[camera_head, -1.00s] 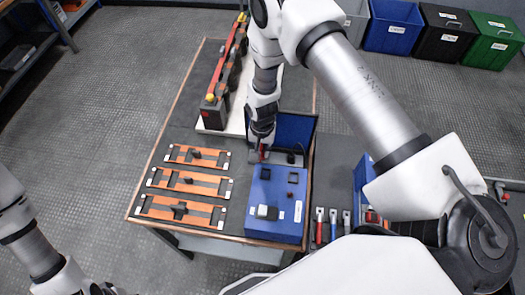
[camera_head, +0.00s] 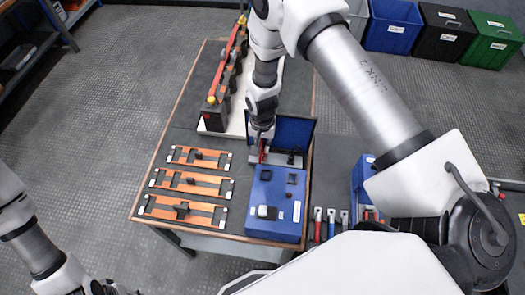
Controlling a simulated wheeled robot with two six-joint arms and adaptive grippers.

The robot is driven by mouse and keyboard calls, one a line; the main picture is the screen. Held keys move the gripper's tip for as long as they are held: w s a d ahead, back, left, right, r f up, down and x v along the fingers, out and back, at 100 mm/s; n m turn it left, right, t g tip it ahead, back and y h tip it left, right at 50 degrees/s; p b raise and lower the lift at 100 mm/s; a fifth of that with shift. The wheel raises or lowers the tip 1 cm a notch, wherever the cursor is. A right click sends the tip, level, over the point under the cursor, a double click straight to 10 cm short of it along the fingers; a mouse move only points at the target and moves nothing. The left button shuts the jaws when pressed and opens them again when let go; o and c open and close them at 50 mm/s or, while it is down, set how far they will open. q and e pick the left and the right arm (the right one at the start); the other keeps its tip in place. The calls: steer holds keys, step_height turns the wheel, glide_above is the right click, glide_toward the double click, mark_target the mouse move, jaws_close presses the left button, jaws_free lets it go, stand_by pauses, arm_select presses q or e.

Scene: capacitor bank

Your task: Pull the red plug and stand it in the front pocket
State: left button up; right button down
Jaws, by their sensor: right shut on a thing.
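My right gripper (camera_head: 262,141) reaches down over the back of the blue unit (camera_head: 285,222), next to its raised dark blue panel. It is shut on the red plug (camera_head: 262,151), which shows as a small red patch under the fingers. The plug's lower part and whether it still sits in a socket cannot be made out. The front pocket cannot be told apart for sure. Part of my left gripper (camera_head: 112,289) is at the bottom left edge, away from the table, and its fingers are unclear.
Several orange frames with dark handles (camera_head: 190,182) lie on the left of the table. A row of dark capacitor units with a red bar (camera_head: 226,62) stands behind. Tools with red and blue handles (camera_head: 331,222) lie right of the blue unit. Bins (camera_head: 393,27) stand at the back.

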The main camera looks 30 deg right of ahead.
mark_target(262, 143)
steer(key=shift+r+p, duration=0.65)
steer(key=shift+r, duration=0.45)
steer(key=shift+r, duration=0.1)
steer(key=shift+r+p, duration=0.95)
steer(key=shift+r, duration=0.25)
